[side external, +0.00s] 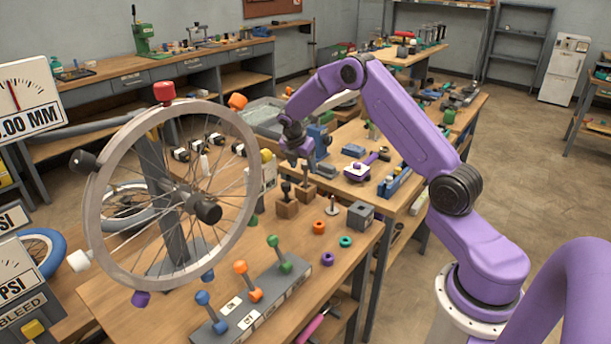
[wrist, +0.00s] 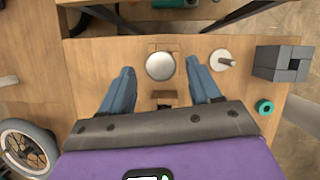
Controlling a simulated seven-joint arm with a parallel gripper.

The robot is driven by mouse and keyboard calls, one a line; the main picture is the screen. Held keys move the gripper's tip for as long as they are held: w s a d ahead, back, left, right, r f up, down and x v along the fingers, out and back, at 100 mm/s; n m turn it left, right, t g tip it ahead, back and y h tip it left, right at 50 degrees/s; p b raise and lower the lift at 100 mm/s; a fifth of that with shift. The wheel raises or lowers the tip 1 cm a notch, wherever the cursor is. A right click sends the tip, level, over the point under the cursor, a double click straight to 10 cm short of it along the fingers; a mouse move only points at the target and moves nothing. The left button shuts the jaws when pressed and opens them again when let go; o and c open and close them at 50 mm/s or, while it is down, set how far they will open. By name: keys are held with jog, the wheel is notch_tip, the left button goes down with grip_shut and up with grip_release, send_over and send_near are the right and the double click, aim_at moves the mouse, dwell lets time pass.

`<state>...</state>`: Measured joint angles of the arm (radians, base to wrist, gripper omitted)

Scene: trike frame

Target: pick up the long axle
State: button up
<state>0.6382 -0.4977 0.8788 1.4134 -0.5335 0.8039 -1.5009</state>
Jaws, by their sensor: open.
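Two small wooden blocks stand on the bench, each holding an upright dark part: the front block (side external: 287,210) and the block behind it (side external: 305,195). I cannot tell for certain which upright part is the long axle. My gripper (side external: 297,160) hangs just above these blocks, pointing down. In the wrist view my gripper (wrist: 160,68) is open, with its blue fingers spread on either side of a round silver top (wrist: 160,66) over one block. The other block (wrist: 164,98) shows nearer the palm, partly hidden. Nothing is visibly held.
A pale disc with a pin (wrist: 222,60), a grey slotted block (wrist: 283,62) and a teal ring (wrist: 264,107) lie to the right. A large spoked wheel (side external: 104,232) and a lever panel (side external: 262,304) stand at the front left.

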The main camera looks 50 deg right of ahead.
aim_at(306, 180)
jog(key=shift+x, duration=2.75)
jog(key=shift+s+d, duration=0.1)
jog(key=shift+s, duration=0.05)
jog(key=c, duration=1.1)
